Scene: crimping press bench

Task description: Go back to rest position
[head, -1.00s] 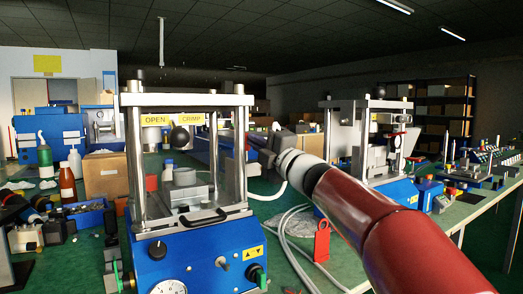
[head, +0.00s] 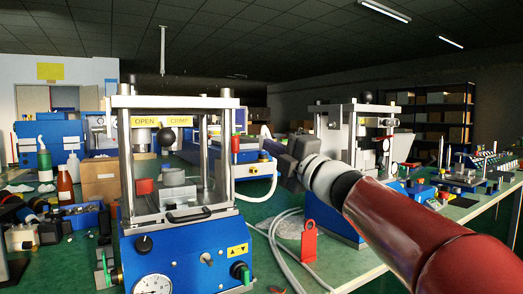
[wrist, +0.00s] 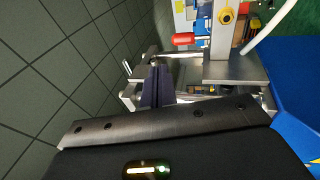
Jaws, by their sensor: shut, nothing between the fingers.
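My gripper (head: 266,140) is held in the air at the end of my red arm, just right of the near crimping press (head: 180,245) in the head view. In the wrist view my gripper (wrist: 157,84) shows its dark fingers together with nothing between them. The near press has a blue base with a gauge, steel posts and a top plate with OPEN and CRIMP labels. Its black ball knob (head: 167,137) hangs below the top plate. The gripper looks apart from the press in the head view.
A second press (head: 345,130) stands behind my arm, partly hidden. A cardboard box (head: 100,178), bottles and a blue bin (head: 84,217) are at left.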

